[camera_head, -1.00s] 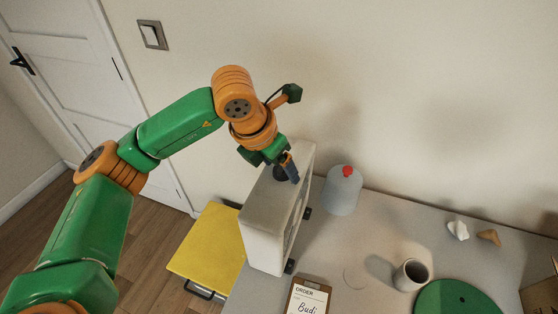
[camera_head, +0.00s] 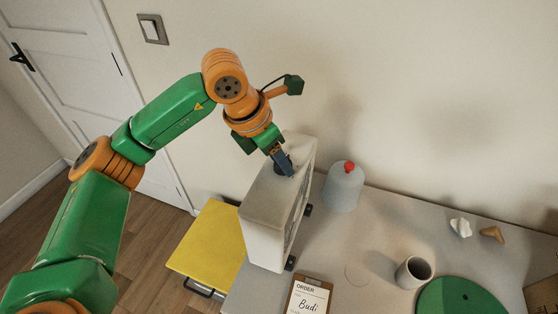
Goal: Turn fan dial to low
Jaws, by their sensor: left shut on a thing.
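The fan is a white box-shaped unit (camera_head: 266,225) standing upright near the left end of the grey table, its grille side facing right. A dark dial (camera_head: 284,167) sits on its top face. My left gripper (camera_head: 283,163) comes down from the upper left and is shut on the dial. The fingers cover part of the dial, and its setting marks are too small to read. My right gripper is not in view.
A clipboard (camera_head: 309,297), a cup (camera_head: 412,272), a green disc (camera_head: 460,300) and small pieces (camera_head: 461,228) lie on the table (camera_head: 375,225). A yellow-topped stand (camera_head: 207,246) is at left.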

